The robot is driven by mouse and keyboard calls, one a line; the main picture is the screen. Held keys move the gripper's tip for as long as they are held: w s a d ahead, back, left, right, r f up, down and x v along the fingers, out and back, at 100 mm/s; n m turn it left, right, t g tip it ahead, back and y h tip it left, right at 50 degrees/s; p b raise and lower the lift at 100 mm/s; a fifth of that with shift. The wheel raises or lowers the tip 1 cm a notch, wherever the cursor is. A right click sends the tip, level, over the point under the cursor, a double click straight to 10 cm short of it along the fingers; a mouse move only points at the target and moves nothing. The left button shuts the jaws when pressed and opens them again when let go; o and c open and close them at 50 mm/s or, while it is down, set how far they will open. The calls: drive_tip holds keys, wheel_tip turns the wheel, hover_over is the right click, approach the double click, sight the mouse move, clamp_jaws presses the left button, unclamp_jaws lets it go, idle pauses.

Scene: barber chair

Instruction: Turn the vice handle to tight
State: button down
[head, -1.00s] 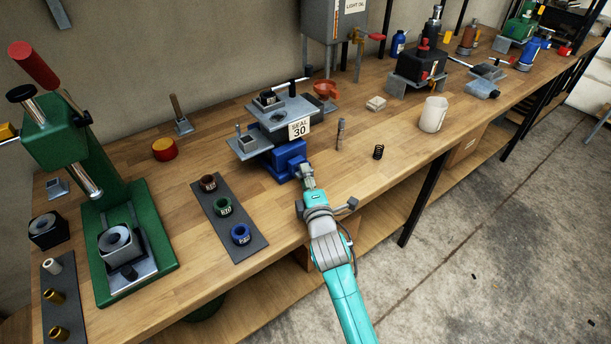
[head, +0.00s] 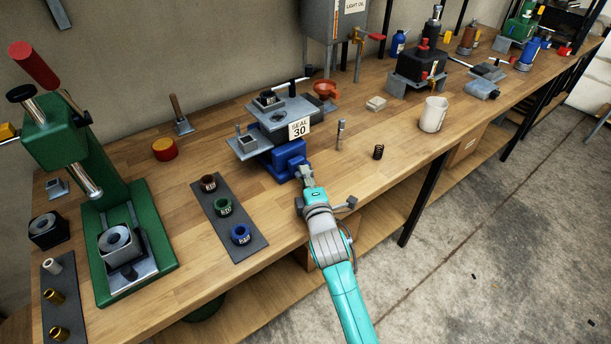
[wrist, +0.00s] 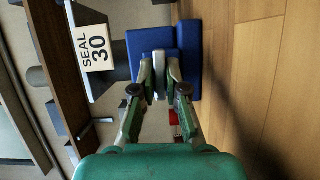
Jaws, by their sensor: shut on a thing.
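The blue vice (head: 288,158) stands at the front edge of the bench, below a grey plate fixture with a "SEAL 30" sign (head: 300,128). In the wrist view the blue vice body (wrist: 189,85) lies straight ahead of the fingers. My gripper (head: 306,172) is at the vice's front face. In the wrist view my gripper (wrist: 160,78) has its fingertips closed on a narrow grey piece at the middle of the vice front, apparently the vice handle (wrist: 159,68). The fingers hide most of the handle, and its angle cannot be told.
A dark mat (head: 229,215) with several coloured rings lies left of the vice. A green press (head: 125,250) stands further left. A small upright tool (head: 340,135), a black spring (head: 378,152) and a white cup (head: 433,114) stand to the right. Open floor lies at the bench front.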

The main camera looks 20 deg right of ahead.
drive_tip(key=m+g, duration=0.1)
drive_tip(key=m, duration=0.3)
drive_tip(key=shift+r+g, duration=0.1)
drive_tip(key=shift+g, duration=0.3)
drive_tip(key=m+g+y, duration=0.1)
drive_tip(key=m, duration=0.2)
drive_tip(key=shift+d+r+y, duration=0.1)
drive_tip(key=shift+y, duration=0.3)
drive_tip(key=m+g+y, duration=0.1)
drive_tip(key=m, duration=0.2)
drive_tip(key=shift+w+d+y, duration=0.1)
drive_tip(key=shift+y, duration=0.3)
drive_tip(key=shift+m+g+y, duration=0.6)
drive_tip(key=shift+m+y, duration=0.3)
drive_tip(key=shift+m, duration=0.6)
drive_tip(key=c, duration=1.2)
unclamp_jaws()
drive_tip(key=shift+c, duration=0.2)
drive_tip(key=shift+o, duration=0.2)
